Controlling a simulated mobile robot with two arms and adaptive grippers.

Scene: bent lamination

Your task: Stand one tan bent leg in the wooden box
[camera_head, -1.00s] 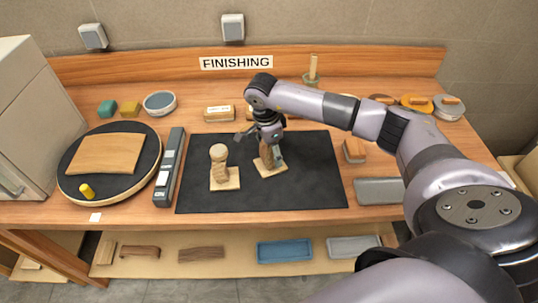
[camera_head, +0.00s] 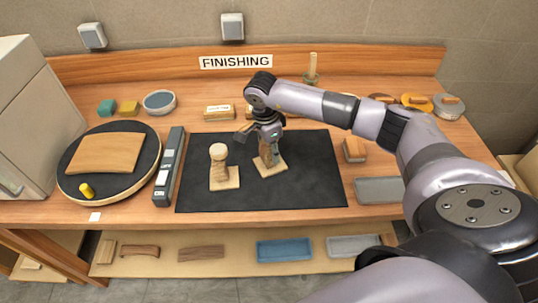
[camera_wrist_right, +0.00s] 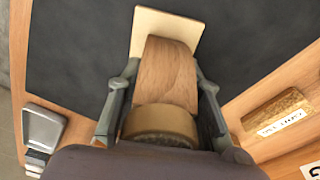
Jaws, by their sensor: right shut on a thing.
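A tan wooden piece with a curved body and a pale square base (camera_head: 273,166) stands on the black mat. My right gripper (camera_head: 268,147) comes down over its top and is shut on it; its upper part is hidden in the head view. In the right wrist view the grained body (camera_wrist_right: 166,72) lies between the two fingers (camera_wrist_right: 162,112), its base beyond. A second tan piece (camera_head: 219,170), with a rounded top and square base, stands upright to the left, apart from the gripper. I cannot make out a wooden box. My left gripper is not in view.
The black mat (camera_head: 310,185) is clear around the two pieces. A long grey tool (camera_head: 169,166) and a round dark turntable (camera_head: 72,184) with a board are at left. A grey tray (camera_head: 378,190) is at right. Small blocks line the back.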

